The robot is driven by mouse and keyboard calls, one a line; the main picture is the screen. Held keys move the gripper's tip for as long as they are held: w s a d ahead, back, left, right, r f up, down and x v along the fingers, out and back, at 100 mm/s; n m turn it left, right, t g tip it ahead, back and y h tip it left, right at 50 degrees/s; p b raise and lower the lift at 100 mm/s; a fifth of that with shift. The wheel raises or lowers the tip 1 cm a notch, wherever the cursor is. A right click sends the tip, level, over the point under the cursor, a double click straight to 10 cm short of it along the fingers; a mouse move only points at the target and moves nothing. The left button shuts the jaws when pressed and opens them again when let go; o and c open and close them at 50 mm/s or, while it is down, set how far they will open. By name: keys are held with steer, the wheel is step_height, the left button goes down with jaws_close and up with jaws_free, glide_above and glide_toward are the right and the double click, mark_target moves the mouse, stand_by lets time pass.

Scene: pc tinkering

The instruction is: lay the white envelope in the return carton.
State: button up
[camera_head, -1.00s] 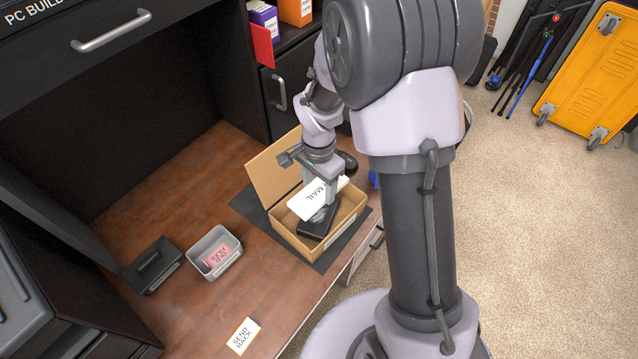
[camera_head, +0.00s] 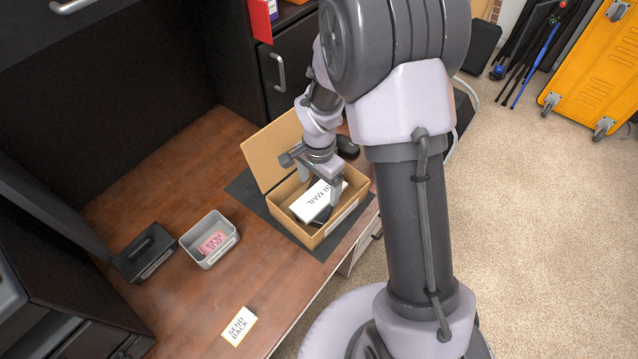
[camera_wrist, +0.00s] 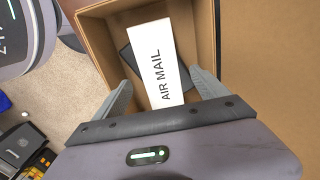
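The white envelope (camera_head: 316,203), printed "AIR MAIL", lies inside the open brown cardboard carton (camera_head: 312,238). It rests over a dark flat item (camera_wrist: 129,62), which it partly covers. My gripper (camera_head: 320,190) is down at the carton. In the wrist view, the gripper (camera_wrist: 161,79) has its fingers spread, one on each side of the envelope (camera_wrist: 163,62), with gaps between. The envelope's near end is hidden behind my gripper body. The carton (camera_wrist: 93,27) also shows in the wrist view, with its flap raised.
The carton stands on a dark mat (camera_head: 246,187) on the wooden desk. A grey bin (camera_head: 210,240) with a pink item and a black box (camera_head: 146,253) stand to the left. A "SEND BACK" card (camera_head: 238,326) lies near the front edge. Desk between them is clear.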

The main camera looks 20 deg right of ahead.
step_height(320, 180, up, 17)
steer(key=p, duration=0.6)
steer(key=shift+r+p, duration=0.2)
steer(key=shift+p, duration=0.15)
step_height(320, 180, up, 6)
steer(key=n+t, duration=0.2)
glide_above(319, 196)
steer(key=s, duration=0.3)
steer(key=s+a+r+n+t+y+b, duration=0.1)
steer(key=s+a+r+n+t, duration=0.1)
steer(key=s, duration=0.6)
steer(key=s+a+r+n+t+y+b, duration=0.1)
steer(key=s+r+n, duration=0.2)
steer(key=s+r, duration=0.2)
steer(key=s, duration=0.2)
steer(key=shift+s+a+r+n+t, duration=0.15)
steer(key=shift+s+a+n+t, duration=0.15)
steer(key=shift+s+a+t, duration=0.1)
